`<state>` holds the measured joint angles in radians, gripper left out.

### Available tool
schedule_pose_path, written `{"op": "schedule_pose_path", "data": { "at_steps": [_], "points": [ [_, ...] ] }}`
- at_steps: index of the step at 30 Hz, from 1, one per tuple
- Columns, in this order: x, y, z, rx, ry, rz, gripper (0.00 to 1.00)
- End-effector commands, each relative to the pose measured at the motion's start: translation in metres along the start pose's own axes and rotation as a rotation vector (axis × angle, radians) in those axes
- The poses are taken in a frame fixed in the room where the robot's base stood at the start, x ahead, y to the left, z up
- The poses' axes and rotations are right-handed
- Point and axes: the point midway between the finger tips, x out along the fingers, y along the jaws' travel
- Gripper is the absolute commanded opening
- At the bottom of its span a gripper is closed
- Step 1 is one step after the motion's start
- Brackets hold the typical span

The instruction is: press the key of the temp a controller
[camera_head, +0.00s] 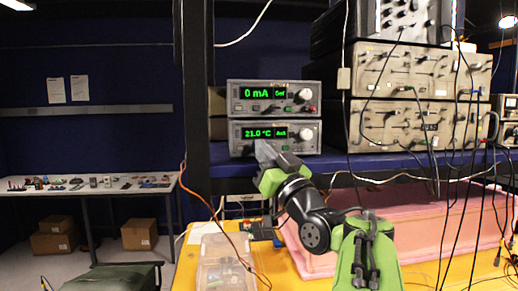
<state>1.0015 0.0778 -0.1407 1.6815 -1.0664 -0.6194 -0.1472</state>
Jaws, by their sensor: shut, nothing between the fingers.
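The temperature controller (239,146) is the lower of two stacked grey boxes on the blue shelf. Its green display (265,133) reads 21.0 °C, and a round pale knob (306,134) sits at its right. My gripper (262,148) is shut and empty, with its tips in front of the lower edge of this controller's face. I cannot tell whether the tips touch the panel. My gripper hides part of the lower panel, and any key there is too small to make out.
A similar box (241,107) reading 0 mA sits directly on top. Larger instruments with hanging cables (418,125) stand to the right. Below are a yellow table (190,265), a clear plastic box (220,262) and pink foam (400,215). An orange cable (198,196) hangs left of my gripper.

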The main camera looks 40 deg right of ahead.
Motion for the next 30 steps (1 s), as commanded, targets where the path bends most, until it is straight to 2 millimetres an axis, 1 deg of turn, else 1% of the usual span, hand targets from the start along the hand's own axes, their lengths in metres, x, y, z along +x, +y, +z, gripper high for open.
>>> {"op": "schedule_pose_path", "data": {
  "at_steps": [1, 8, 17, 25, 30],
  "points": [
    [0.000, 0.002, 0.005, 0.004, -0.010, 0.004, 0.00],
    [-0.001, 0.002, 0.005, 0.005, -0.012, 0.005, 0.00],
    [-0.012, -0.002, 0.006, 0.007, -0.013, 0.006, 0.00],
    [-0.012, -0.002, 0.005, 0.008, -0.015, 0.006, 0.00],
    [-0.025, -0.009, -0.001, 0.005, -0.011, 0.006, 0.00]
  ]
}}
